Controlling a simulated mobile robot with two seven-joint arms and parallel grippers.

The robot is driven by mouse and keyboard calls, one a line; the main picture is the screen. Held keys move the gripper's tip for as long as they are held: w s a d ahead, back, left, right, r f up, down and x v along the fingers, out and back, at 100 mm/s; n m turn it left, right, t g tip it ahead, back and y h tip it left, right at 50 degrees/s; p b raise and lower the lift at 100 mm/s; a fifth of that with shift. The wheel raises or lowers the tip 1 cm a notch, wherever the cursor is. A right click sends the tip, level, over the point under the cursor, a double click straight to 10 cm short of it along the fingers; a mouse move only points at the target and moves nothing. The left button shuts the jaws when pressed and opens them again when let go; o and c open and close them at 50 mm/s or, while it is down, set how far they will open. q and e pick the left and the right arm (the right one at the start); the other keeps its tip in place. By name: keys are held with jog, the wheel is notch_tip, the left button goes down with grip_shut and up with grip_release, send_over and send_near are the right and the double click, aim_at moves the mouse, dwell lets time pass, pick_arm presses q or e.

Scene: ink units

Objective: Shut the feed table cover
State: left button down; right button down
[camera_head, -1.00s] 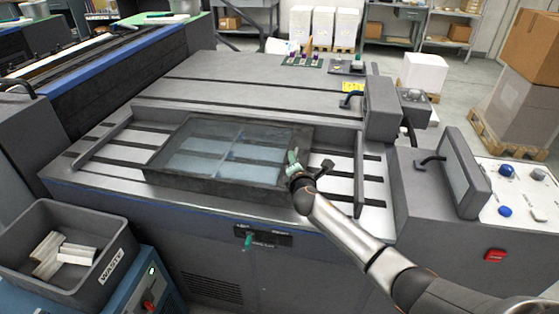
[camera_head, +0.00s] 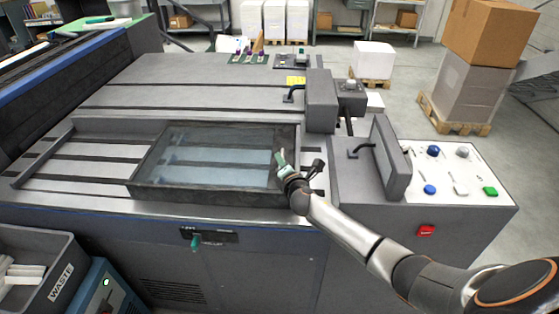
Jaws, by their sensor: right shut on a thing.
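The feed table cover (camera_head: 215,158) is a dark-framed, see-through panel lying over the slatted feed table (camera_head: 65,172) of the grey machine. Bare slats show to its left, and only a narrow strip shows to its right. My right gripper (camera_head: 281,160) is at the cover's right front part, shut on the cover. The exact grip point is hidden by the fingers and wrist. A small black knob-like part shows just right of the wrist. My left gripper is not in view.
A grey upright panel (camera_head: 391,158) with a black handle and a control panel (camera_head: 455,168) with coloured buttons stand at right. A red switch (camera_head: 426,231) is on the front. A waste bin (camera_head: 35,265) stands at lower left. Boxes on pallets stand behind.

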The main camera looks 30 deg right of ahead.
jog(key=shift+s+d+f, duration=0.1)
jog(key=shift+d, duration=0.1)
jog(key=c, duration=1.2)
grip_release()
jog(key=shift+s+d, duration=0.1)
jog(key=shift+o, duration=0.2)
jog(key=p+v, duration=0.1)
jog(key=v, duration=1.1)
jog(key=shift+s, duration=0.2)
jog(key=shift+a, duration=0.2)
